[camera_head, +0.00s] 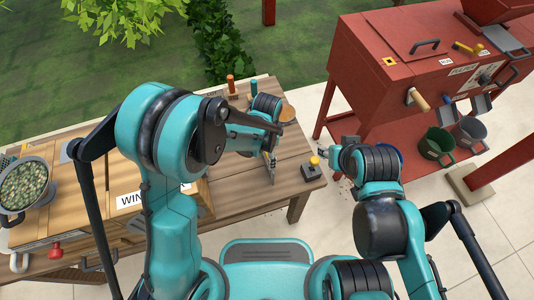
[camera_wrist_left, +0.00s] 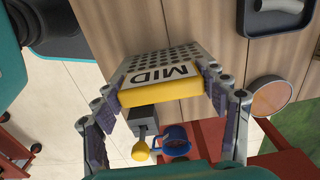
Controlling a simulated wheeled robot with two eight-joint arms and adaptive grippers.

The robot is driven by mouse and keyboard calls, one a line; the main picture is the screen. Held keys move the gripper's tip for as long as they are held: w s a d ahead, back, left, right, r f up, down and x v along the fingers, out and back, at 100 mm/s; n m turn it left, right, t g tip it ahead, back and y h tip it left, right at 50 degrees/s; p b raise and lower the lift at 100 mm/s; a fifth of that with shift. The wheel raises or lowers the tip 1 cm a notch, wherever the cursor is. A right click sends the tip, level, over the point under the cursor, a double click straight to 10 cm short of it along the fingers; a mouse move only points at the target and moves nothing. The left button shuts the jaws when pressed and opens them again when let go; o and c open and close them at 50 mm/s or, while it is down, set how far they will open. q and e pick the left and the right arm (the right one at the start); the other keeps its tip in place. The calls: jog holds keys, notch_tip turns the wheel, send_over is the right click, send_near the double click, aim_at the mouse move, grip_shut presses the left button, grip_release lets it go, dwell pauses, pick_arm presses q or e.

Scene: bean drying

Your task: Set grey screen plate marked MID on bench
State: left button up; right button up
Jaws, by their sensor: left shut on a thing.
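The grey perforated screen plate (camera_wrist_left: 165,60) with a yellow handle edge and a white MID label (camera_wrist_left: 165,76) sits between the fingers of my left gripper (camera_wrist_left: 162,88) in the left wrist view. The gripper is shut on it. In the head view my left gripper (camera_head: 269,154) is over the right end of the wooden bench (camera_head: 240,200). Only a thin edge of the plate shows there, upright; I cannot tell if it touches the bench. My right gripper (camera_head: 323,153) is just off the bench's right end; its jaws are too small to read.
Orange-handled and teal-handled tools (camera_head: 231,84) stand at the back edge. A bowl of beans (camera_head: 24,187) is far left. The red machine (camera_head: 430,80) stands right, across a gap.

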pick_arm(q)
jog(key=shift+f, duration=0.1)
jog(key=o, duration=1.3)
